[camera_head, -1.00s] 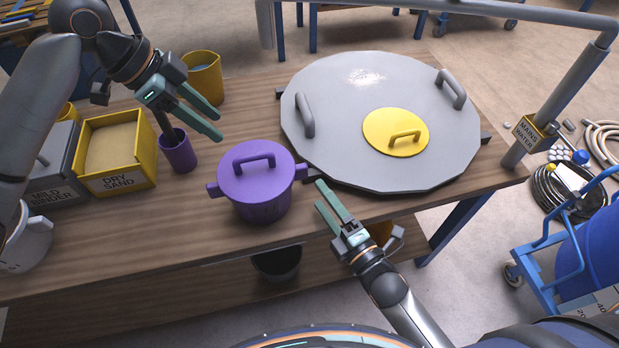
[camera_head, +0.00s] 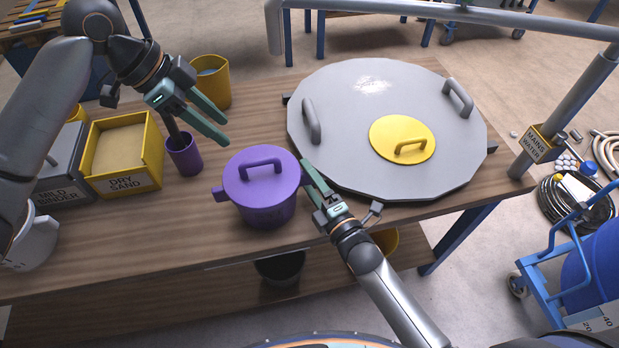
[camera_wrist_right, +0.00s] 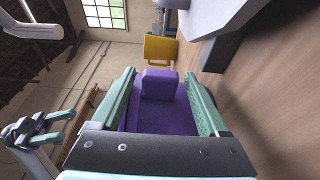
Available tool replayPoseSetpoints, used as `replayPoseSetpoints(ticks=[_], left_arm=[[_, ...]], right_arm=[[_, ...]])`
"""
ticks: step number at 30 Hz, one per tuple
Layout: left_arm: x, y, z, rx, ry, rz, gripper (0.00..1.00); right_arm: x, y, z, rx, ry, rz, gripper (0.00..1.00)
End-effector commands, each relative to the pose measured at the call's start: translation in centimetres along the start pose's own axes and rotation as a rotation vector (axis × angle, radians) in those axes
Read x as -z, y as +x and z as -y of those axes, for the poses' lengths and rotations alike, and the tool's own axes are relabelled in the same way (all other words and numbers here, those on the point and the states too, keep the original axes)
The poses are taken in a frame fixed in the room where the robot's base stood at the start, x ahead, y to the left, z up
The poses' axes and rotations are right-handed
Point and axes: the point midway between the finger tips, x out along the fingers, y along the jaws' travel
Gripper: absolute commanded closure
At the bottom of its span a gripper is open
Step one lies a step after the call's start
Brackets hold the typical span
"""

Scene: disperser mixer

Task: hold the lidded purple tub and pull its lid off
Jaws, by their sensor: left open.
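The purple tub (camera_head: 265,213) stands upright on the wooden bench with its purple lid (camera_head: 240,183) on. The lid has a bar handle (camera_head: 262,163) on top, and a side lug shows at the tub's left. My right gripper (camera_head: 308,172) is at the tub's right side, hiding the right lug in the head view. In the right wrist view its open fingers stand on either side of the purple lug (camera_wrist_right: 158,84), with gaps visible. My left gripper (camera_head: 223,128) is open and empty, above and to the upper left of the lid.
A small purple cup (camera_head: 184,158) stands left of the tub, beside the yellow dry sand box (camera_head: 125,185). A yellow bucket (camera_head: 212,85) is behind. The large grey lid (camera_head: 340,125) with a yellow hatch (camera_head: 388,140) lies close on the right. Bench in front is clear.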

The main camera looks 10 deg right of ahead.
Motion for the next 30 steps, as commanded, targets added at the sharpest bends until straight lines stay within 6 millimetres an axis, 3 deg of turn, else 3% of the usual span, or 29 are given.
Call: replayPoseSetpoints(ticks=[2,20,30], left_arm=[[0.0,0.0,0.0,0.0,0.0,0.0,0.5],[0.0,0.0,0.0,0.0,0.0,0.0,0.5],[0.0,0.0,0.0,0.0,0.0,0.0,0.5]], right_arm=[[-0.01,-0.02,0.0,0.0,0.0,0.0,0.33],[-0.02,-0.04,0.0,0.0,0.0,0.0,1.0],[-0.03,-0.04,0.01,0.0,-0.001,0.0,1.0]])
